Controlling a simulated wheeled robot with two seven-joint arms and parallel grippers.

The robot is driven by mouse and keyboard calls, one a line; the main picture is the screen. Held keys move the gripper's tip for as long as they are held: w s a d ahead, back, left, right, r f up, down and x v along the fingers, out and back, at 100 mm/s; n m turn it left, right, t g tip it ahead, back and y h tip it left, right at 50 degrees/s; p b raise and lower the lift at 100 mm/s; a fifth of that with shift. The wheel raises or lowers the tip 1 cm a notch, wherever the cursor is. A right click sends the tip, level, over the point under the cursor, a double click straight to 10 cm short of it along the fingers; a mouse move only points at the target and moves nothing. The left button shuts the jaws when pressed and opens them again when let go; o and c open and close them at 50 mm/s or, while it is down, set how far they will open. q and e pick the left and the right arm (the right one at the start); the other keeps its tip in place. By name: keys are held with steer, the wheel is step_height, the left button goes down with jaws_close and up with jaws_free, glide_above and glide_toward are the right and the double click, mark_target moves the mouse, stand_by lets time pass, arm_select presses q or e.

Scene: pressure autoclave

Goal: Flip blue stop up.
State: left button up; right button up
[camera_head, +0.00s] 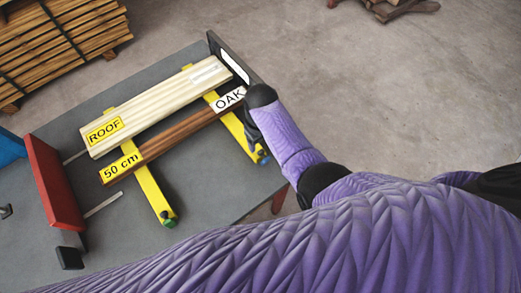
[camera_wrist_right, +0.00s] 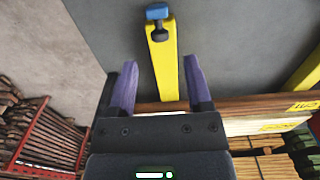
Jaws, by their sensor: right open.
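The blue stop (camera_head: 264,158) is at the near end of the right-hand yellow bar (camera_head: 235,124). It also shows in the right wrist view as a small blue block (camera_wrist_right: 157,12) on a dark knob, at the far end of the yellow bar (camera_wrist_right: 163,60). My right gripper (camera_wrist_right: 160,63) is open and empty in the wrist view. Its purple fingers stand either side of the bar in the picture, with the blue stop beyond their tips. In the head view my right gripper (camera_head: 254,138) is close beside the blue stop, its fingers mostly hidden. My left gripper is not in view.
A pale plank labelled ROOF (camera_head: 155,108) and a brown plank (camera_head: 180,134) labelled OAK and 50 cm lie across two yellow bars. The left bar has a green stop (camera_head: 169,221). A red plate (camera_head: 52,186) and a dark plate (camera_head: 232,63) flank them. Stacked wood (camera_head: 60,40) stands behind.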

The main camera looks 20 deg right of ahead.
mark_target(261, 151)
step_height(261, 151, down, 6)
steer(key=shift+r+b, duration=0.15)
steer(key=shift+b, duration=1.05)
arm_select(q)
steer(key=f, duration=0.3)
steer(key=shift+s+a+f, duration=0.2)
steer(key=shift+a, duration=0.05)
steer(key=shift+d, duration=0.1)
arm_select(e)
steer(key=shift+r, duration=0.1)
steer(key=shift+c, duration=0.3)
jaws_close()
steer(key=g+b, duration=0.1)
steer(key=b, duration=0.1)
steer(key=w+f+g+b, duration=0.1)
steer(key=b, duration=0.1)
steer(key=h+b, duration=0.1)
steer(key=b, duration=0.1)
steer(key=shift+w+a+f+g, duration=0.2)
steer(key=shift+w+a+g, duration=0.1)
steer(key=shift+g, duration=0.1)
steer(key=shift+r, duration=0.15)
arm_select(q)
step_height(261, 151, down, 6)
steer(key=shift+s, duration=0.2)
arm_select(e)
steer(key=shift+r, duration=0.15)
